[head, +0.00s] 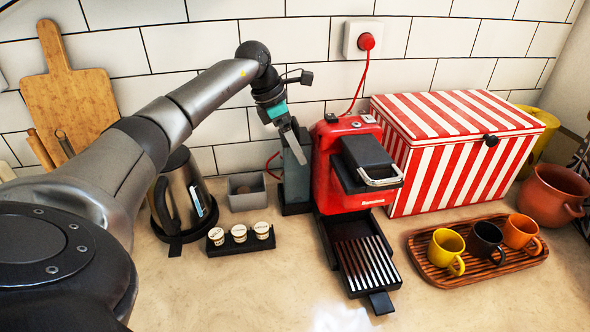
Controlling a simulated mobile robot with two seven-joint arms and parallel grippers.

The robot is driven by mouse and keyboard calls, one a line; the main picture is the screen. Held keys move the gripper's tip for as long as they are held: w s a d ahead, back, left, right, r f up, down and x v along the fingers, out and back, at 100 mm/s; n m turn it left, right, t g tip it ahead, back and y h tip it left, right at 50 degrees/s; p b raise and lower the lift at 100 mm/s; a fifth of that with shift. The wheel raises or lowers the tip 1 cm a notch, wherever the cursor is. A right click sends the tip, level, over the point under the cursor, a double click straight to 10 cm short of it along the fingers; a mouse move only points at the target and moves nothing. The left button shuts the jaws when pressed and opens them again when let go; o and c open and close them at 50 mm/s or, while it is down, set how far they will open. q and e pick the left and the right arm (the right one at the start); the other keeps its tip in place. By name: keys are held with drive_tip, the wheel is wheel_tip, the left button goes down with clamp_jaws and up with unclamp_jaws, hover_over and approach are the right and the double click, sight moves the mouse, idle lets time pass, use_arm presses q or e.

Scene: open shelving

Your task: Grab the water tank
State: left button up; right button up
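The water tank (297,178) is a dark grey, narrow upright box on the left side of the red coffee machine (334,186). My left gripper (296,146) comes in from the upper left and is at the top of the tank, with its fingers pointing down and overlapping the tank's upper edge. The fingers are seen nearly edge-on, so I cannot tell whether they are open, or touching or gripping the tank. The tank stands upright beside the machine. My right gripper is not in view.
A small grey bin (247,198) and a black holder with several pods (241,243) stand left of the tank. A kettle (176,200) is further left. A striped box (440,170) and a wooden mug tray (430,272) are on the right. A red cord (362,85) runs behind the machine.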

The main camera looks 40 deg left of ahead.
use_arm(q)
clamp_jaws()
drive_tip(key=shift+r, duration=0.1)
idle(0.6)
